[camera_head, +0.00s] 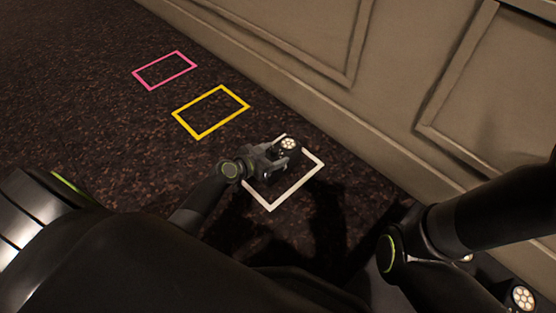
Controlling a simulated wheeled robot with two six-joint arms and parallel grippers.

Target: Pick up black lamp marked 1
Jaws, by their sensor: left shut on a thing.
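A small black lamp (289,145) with a cluster of pale round lights on its face is at the far corner of the white outlined rectangle (304,184) on the floor. My left gripper (281,153) reaches in from the lower left and is shut on this lamp, with a finger on either side. The lamp's lower part is hidden by the gripper, so I cannot tell whether it touches the floor. No number can be read on it. Another black lamp (522,297) with similar lights shows at the bottom right edge. My right gripper is not in view.
A yellow outlined rectangle (189,131) and a pink one (144,84) lie empty on the dark carpet to the upper left. A panelled beige wall (395,150) runs along the right, close beyond the white outline. Open carpet lies to the left.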

